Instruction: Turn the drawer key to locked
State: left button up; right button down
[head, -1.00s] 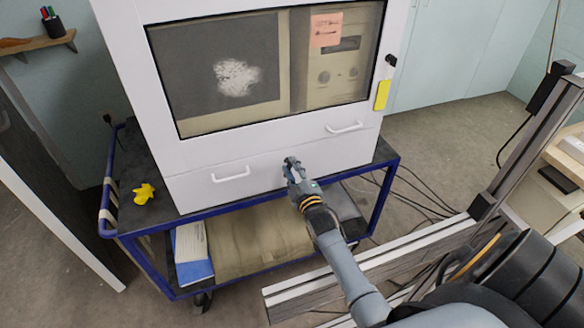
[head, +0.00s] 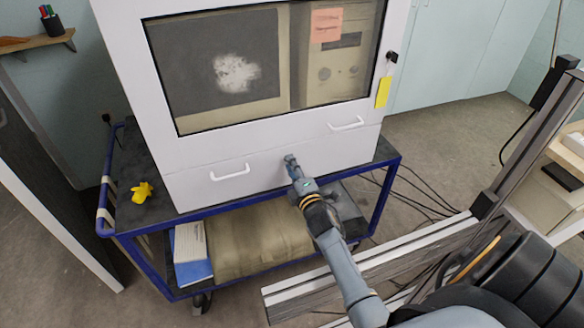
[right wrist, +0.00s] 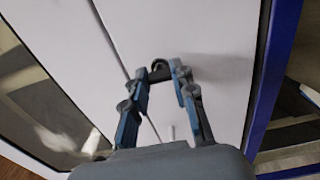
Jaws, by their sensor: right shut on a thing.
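The white drawer front (head: 200,190) is the lower panel of a white cabinet, with a white bar handle (head: 230,172) on its left. My right gripper (head: 291,162) is at the drawer front, right of that handle. In the right wrist view, my right gripper (right wrist: 163,76) has its fingertips close around a small dark piece, apparently the drawer key (right wrist: 159,65), at the white panel. The fingers are shut on it. The key's lock face and exact angle are mostly hidden. My left gripper is not in view.
The cabinet (head: 150,110) has a window and an upper handle (head: 346,126), and stands on a blue-framed cart (head: 270,200). A yellow object (head: 142,192) lies on the cart's left side. A yellow tag (head: 383,92) hangs at the right edge. Cables lie on the floor.

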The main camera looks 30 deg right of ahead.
dwell(0.3)
jog(key=c, duration=1.1)
grip_release()
jog(key=shift+s, duration=0.1)
jog(key=v, duration=1.2)
jog(key=shift+f, duration=0.1)
